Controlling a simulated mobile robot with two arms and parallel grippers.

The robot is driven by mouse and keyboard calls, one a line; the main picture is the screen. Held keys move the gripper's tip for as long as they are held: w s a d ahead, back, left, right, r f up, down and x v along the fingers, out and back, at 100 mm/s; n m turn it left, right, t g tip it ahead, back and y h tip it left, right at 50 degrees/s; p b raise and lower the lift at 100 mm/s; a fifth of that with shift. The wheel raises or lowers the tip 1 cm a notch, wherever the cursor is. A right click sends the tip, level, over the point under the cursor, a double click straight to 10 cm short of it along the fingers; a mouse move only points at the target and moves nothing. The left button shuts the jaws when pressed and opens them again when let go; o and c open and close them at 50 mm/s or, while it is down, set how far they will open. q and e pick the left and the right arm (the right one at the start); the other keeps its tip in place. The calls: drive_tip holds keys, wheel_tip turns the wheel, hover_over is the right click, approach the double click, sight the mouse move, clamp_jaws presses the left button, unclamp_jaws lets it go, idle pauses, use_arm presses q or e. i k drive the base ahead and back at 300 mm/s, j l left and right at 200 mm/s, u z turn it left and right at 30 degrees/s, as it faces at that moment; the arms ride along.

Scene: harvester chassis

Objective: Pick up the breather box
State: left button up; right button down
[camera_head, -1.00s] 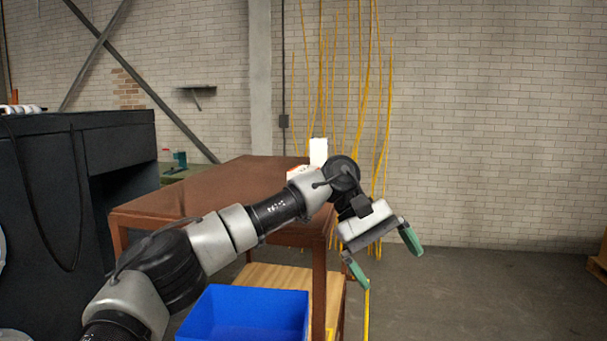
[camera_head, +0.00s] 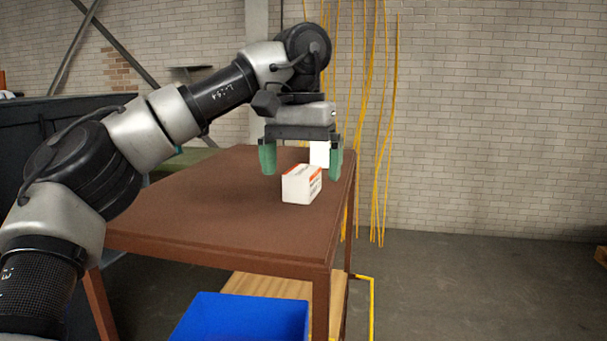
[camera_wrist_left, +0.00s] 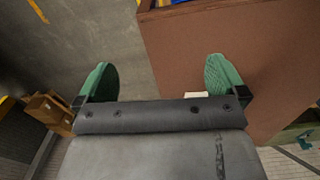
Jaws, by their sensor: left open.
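A white box with orange-red print (camera_head: 302,185), which looks like the breather box, sits on the brown table (camera_head: 225,205) near its right edge. My left gripper (camera_head: 301,163) is open and empty, its green fingers pointing down. In the head view the fingers appear just above and either side of the box; I cannot tell the depth gap. In the left wrist view the open fingers of the gripper (camera_wrist_left: 163,80) show, with a small white sliver (camera_wrist_left: 196,95) at the gripper body's edge; I cannot tell which box it is. My right gripper is out of view.
A plain white object (camera_head: 320,153) stands behind the box, partly hidden by a finger. A blue bin (camera_head: 245,318) is below the table's front, by a wooden lower shelf (camera_head: 275,288). A dark bench (camera_head: 30,140) stands at left. Open floor (camera_head: 480,275) lies to the right.

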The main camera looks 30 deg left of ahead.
sight(301, 184)
drive_tip(key=i+j, duration=0.3)
drive_tip(key=i, duration=0.15)
drive_tip(key=i+j, duration=0.35)
drive_tip(key=i+l, duration=0.05)
